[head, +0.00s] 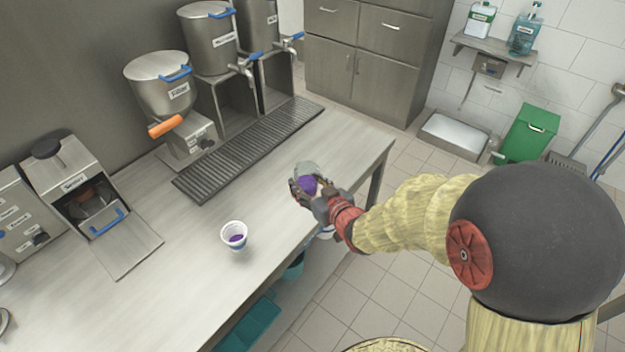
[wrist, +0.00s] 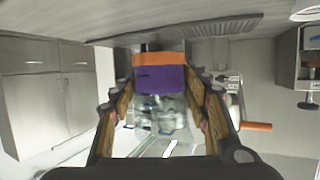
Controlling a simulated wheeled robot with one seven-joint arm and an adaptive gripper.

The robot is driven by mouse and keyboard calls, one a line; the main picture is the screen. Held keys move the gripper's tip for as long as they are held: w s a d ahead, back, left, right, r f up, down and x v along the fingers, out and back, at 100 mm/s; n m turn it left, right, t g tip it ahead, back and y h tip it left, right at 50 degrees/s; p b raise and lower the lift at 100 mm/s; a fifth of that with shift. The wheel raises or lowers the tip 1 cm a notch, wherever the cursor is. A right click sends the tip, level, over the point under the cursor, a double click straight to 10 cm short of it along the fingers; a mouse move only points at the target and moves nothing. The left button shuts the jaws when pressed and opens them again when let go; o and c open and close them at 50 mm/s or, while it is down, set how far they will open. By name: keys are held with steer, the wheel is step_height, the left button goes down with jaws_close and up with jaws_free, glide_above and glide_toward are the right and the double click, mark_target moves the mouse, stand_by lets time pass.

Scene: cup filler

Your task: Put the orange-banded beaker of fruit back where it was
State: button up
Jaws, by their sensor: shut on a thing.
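My gripper (head: 312,190) is shut on a clear beaker with purple contents (head: 308,184) near the counter's right front edge. In the wrist view the orange-banded beaker (wrist: 160,76) sits between the two fingers of my gripper (wrist: 160,92), with an orange strip beside its purple part. In the head view the fingers hide much of the beaker, and its band is not clear. I cannot tell whether its base touches the counter. A white cup (head: 234,236) with purple contents stands upright on the counter, left of and nearer than my gripper.
A steel filler with an orange handle (head: 167,127) stands at the back of the counter (head: 150,292). A dark drain grate (head: 250,147) runs in front of several dispensers. An open-fronted machine (head: 93,195) stands at left. The counter between cup and grate is clear.

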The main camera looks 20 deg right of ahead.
steer(key=w+d+f+b, duration=0.1)
steer(key=w+f, duration=0.2)
steer(key=w, duration=0.1)
steer(key=w+d+f+b, duration=0.1)
steer(key=w+f+b, duration=0.1)
steer(key=w+f, duration=0.1)
steer(key=w+d+f+b, duration=0.1)
steer(key=w+f, duration=0.2)
steer(key=w, duration=0.2)
steer(key=shift+w+d+f, duration=0.15)
steer(key=shift+w, duration=0.1)
steer(key=shift+w+f+b, duration=0.15)
steer(key=shift+f+b, duration=0.25)
steer(key=shift+f, duration=0.5)
steer(key=shift+w+f+b, duration=0.1)
steer(key=shift+f+b, duration=0.3)
steer(key=shift+f, duration=0.5)
steer(key=shift+f, duration=0.25)
steer(key=o, duration=1.3)
steer(key=shift+o, duration=0.3)
steer(key=shift+r, duration=0.1)
